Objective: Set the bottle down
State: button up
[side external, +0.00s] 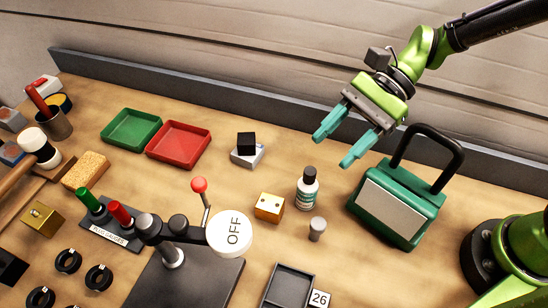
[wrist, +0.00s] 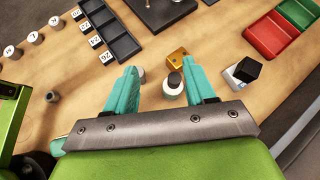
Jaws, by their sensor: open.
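The bottle (side external: 308,190) is white with a printed label and a black cap. It stands upright on the wooden bench. In the wrist view the bottle (wrist: 174,84) shows from above, between the two fingers in the picture. My gripper (side external: 335,151) has two teal fingers spread apart with nothing between them. It hangs above and behind the bottle in the side view, clear of it. The open fingers also show in the wrist view (wrist: 163,72).
A green case (side external: 397,203) with a black handle stands right of the bottle. A brass block (side external: 269,207) and a grey cylinder (side external: 317,229) are close by. A lever with a white OFF disc (side external: 229,234) stands front left. Red (side external: 179,144) and green (side external: 131,130) trays lie farther back.

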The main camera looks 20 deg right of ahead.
jog(key=s+d+r+m+t+h, duration=0.1)
jog(key=s+d+r+m+t, duration=0.1)
jog(key=d+r+m+t, duration=0.15)
jog(key=m+t+h, duration=0.1)
jog(key=m, duration=0.3)
send_near(305, 177)
jog(key=x, duration=0.6)
jog(key=shift+f, duration=0.1)
jog(key=shift+w+d+f+x, duration=0.1)
jog(key=shift+x, duration=0.8)
jog(key=shift+w+d+f+x, duration=0.1)
jog(key=shift+x, duration=0.75)
jog(key=shift+d+f+x, duration=0.1)
jog(key=shift+d+x, duration=0.05)
jog(key=shift+x, duration=0.75)
grip_shut()
jog(key=shift+r, duration=0.1)
